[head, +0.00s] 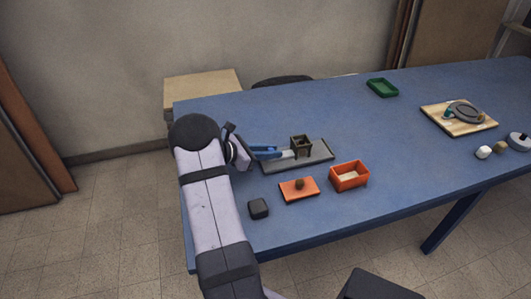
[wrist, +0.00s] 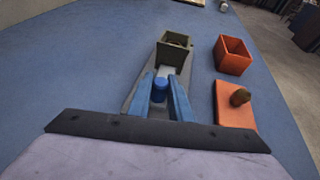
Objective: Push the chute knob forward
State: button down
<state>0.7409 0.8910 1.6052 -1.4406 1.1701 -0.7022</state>
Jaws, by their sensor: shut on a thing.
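The chute is a long grey base (head: 322,155) with a dark open-topped square box (head: 301,142) standing on it; the box also shows in the wrist view (wrist: 174,54). A pale slider bar (head: 287,155) runs from the box toward my gripper. The blue chute knob (wrist: 160,86) is at the near end of that bar. My gripper (wrist: 163,92) has its two blue fingers on either side of the knob and is shut on it. In the head view my gripper (head: 265,152) hides most of the knob. A dark rounded shape shows inside the box, partly hidden by its walls.
An orange plate (head: 290,194) with a brown lump (head: 299,184) and an orange open box (head: 349,177) stand close to the chute's front. A dark block (head: 258,208) is near the table's edge. A green tray (head: 382,87) and a wooden board (head: 450,125) are farther off.

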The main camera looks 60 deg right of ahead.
jog(key=shift+s+d, duration=0.75)
jog(key=c, duration=1.6)
grip_release()
jog(key=shift+w+a, duration=0.15)
jog(key=shift+b+v, duration=0.5)
jog(key=shift+v, duration=3.05)
